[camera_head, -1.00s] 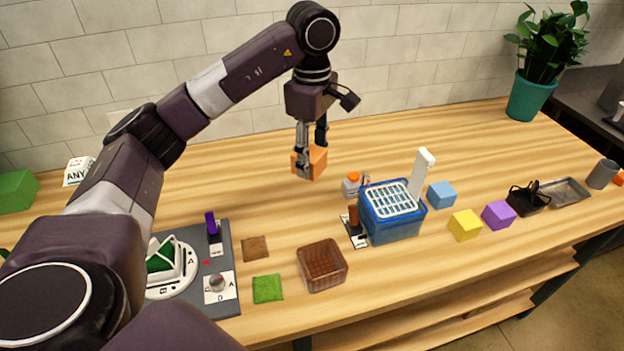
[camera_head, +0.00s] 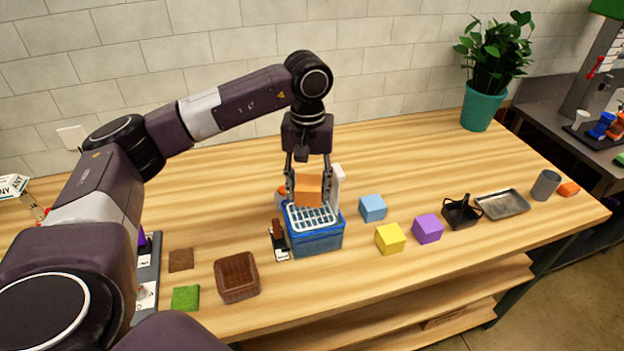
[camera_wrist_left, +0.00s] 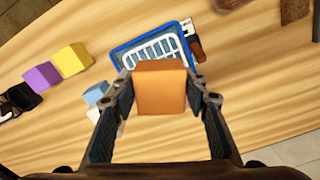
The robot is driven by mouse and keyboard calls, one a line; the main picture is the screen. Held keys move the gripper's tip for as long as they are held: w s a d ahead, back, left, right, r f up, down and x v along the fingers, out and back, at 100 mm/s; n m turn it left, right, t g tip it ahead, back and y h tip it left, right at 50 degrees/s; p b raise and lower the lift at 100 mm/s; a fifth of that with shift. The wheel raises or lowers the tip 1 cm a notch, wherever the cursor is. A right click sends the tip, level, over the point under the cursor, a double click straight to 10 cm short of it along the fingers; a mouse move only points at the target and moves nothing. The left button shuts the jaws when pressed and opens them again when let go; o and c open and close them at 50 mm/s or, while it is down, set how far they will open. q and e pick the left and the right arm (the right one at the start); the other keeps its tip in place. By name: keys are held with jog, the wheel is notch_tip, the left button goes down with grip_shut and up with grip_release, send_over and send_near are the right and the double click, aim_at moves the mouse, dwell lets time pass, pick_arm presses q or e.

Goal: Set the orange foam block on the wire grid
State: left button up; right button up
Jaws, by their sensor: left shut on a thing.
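The orange foam block (camera_head: 308,190) is held between the fingers of my left gripper (camera_head: 308,186), which is shut on it. In the head view the block appears at the back part of the white wire grid (camera_head: 313,221), which lies in the top of a blue bin (camera_head: 318,243). In the left wrist view the orange block (camera_wrist_left: 160,88) fills the space between the fingers, and the wire grid (camera_wrist_left: 155,49) shows beyond it, partly covered by the block. Whether the block touches the grid cannot be told. My right gripper is not in view.
Blue (camera_head: 372,207), yellow (camera_head: 390,238) and purple (camera_head: 428,228) blocks stand right of the bin. A white upright piece (camera_head: 338,178) rises behind it. A brown-handled item (camera_head: 278,236) and a brown basket (camera_head: 237,277) are to its left. The table behind the blocks is clear.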

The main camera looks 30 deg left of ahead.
aim_at(309, 203)
pick_arm(q)
jog(key=shift+d+f, duration=0.15)
jog(key=shift+f, duration=0.4)
jog(key=shift+f+b, duration=0.75)
jog(key=shift+f, duration=0.15)
jog(key=shift+f+b, duration=0.3)
jog(key=shift+f, duration=0.45)
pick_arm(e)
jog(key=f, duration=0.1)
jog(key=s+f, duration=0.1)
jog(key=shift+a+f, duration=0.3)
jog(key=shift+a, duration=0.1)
pick_arm(q)
jog(key=shift+b, duration=0.3)
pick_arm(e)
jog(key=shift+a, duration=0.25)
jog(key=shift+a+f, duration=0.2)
